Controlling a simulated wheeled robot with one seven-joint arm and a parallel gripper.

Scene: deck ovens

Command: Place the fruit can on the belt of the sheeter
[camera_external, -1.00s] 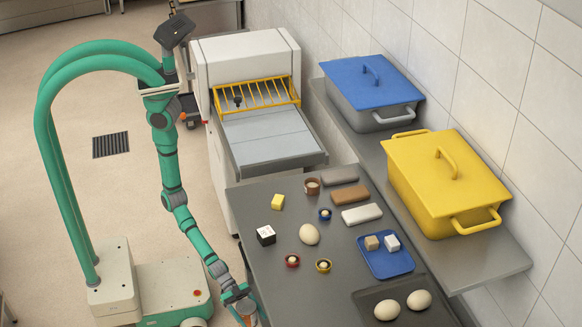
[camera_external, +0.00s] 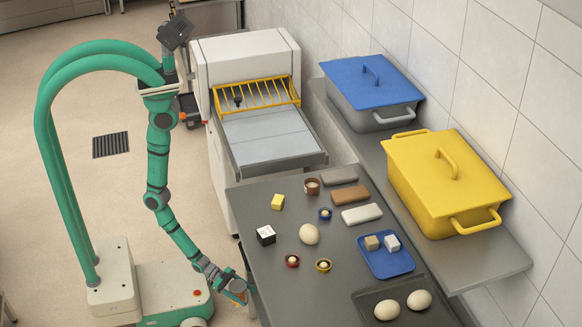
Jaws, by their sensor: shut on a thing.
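The sheeter (camera_external: 242,52) is a white machine with a yellow guard grille, standing behind the table. Its grey belt (camera_external: 266,138) sticks out toward the table and looks bare. My gripper (camera_external: 240,289) is low beside the table's left edge, well away from the belt and nearer the camera. It is shut on the fruit can (camera_external: 238,297), which shows only as a small orange and pale patch. The gripper hides most of the can, so its tilt cannot be told.
The grey table (camera_external: 345,290) holds dough pieces, small cups, several blocks, a blue tray (camera_external: 388,268) and a dark tray (camera_external: 425,313). A blue-lidded bin (camera_external: 350,85) and a yellow-lidded bin (camera_external: 430,175) stand on the wall shelf.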

